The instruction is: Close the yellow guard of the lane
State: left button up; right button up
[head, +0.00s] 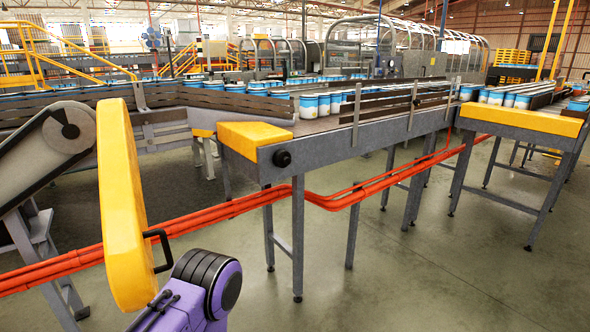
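The yellow guard (122,205) stands nearly upright at the left, swung up rather than lying flat, with its broad edge towards me. A black handle (160,250) sticks out from the right side of its lower part. A purple and black part of my arm shows at the bottom, just below and right of the handle. I cannot tell whether it touches the guard. No gripper fingers can be made out. The guard hides part of the conveyor and roller behind it.
A grey conveyor lane (345,135) with a yellow end block (252,137) runs behind, carrying blue and white tubs (308,106). A belt roller (68,130) is at far left. The floor (400,270) at right is clear.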

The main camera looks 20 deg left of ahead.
aim_at(132, 272)
jog(key=u, duration=1.2)
jog(key=i, duration=1.2)
jog(key=u, duration=0.7)
